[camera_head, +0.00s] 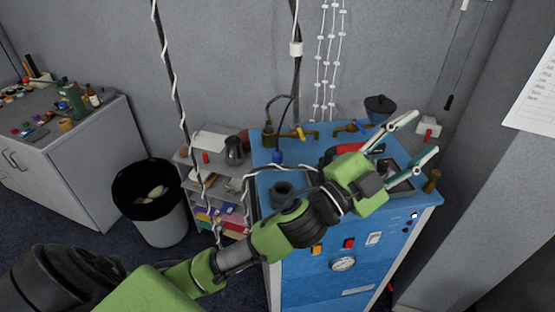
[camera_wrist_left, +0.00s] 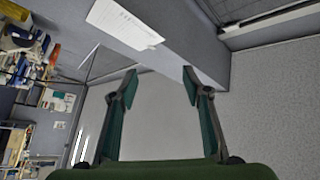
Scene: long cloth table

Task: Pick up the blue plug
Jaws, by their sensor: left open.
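The blue plug (camera_head: 278,157) appears to be the small blue piece at the end of a black cable, at the back left of the blue cabinet top in the head view. My left gripper (camera_head: 426,133) is open and empty above the right side of the cabinet, well to the right of the plug and apart from it. The plug is not seen in the wrist view. My right gripper is not in view.
The blue cabinet (camera_head: 325,275) has brass valves (camera_head: 297,133), a black cup-like part (camera_head: 283,190) and a dark pot (camera_head: 379,107) on top. A grey shelf (camera_head: 195,160) and a black-lined bin (camera_head: 150,190) stand left. Hanging cables (camera_head: 296,75) run behind the cabinet.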

